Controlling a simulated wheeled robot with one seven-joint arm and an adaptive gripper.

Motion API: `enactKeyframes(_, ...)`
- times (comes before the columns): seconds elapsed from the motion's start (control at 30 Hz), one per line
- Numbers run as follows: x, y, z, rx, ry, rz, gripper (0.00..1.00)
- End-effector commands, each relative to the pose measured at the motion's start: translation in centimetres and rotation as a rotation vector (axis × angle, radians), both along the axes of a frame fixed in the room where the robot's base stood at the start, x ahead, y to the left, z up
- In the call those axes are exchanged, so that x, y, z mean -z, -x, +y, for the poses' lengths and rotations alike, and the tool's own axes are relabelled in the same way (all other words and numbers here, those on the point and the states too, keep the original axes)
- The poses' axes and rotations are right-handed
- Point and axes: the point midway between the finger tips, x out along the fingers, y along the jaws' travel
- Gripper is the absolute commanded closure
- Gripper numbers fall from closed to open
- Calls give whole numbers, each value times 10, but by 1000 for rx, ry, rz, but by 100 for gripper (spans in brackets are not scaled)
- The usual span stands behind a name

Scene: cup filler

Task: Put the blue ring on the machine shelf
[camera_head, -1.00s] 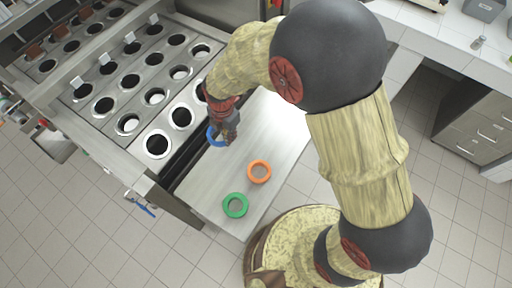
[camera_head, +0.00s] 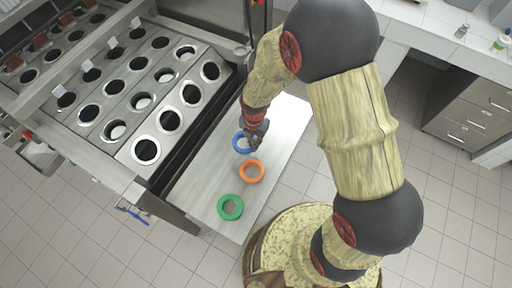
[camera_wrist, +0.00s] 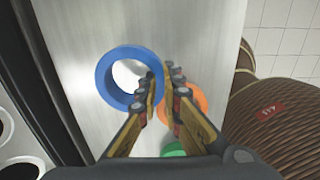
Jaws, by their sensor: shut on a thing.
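The blue ring (camera_head: 237,142) is at the machine shelf (camera_head: 205,184), a flat metal plate in front of the machine. In the wrist view the blue ring (camera_wrist: 104,80) lies flat, with its hole facing me. My gripper (camera_head: 252,144) is at the ring's right side. In the wrist view its fingers (camera_wrist: 162,80) are closed on the ring's right wall, one finger inside the hole and one outside. I cannot tell whether the ring touches the shelf or hangs just above it.
An orange ring (camera_head: 252,171) lies on the shelf close to the blue one, and a green ring (camera_head: 230,207) lies nearer the front. Both are partly hidden by the gripper in the wrist view. The machine's cup block (camera_head: 158,115) stands to the left. The shelf's right part is clear.

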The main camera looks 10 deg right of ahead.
Motion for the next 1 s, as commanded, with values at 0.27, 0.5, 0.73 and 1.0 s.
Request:
enactKeyframes(0.27,29,0,-9,0,0,3,100)
enactKeyframes(0.5,40,-1,-8,0,0,-1,100)
enactKeyframes(0.73,43,-1,-8,0,0,0,100)
enactKeyframes(1.0,43,-1,-8,0,0,0,79)
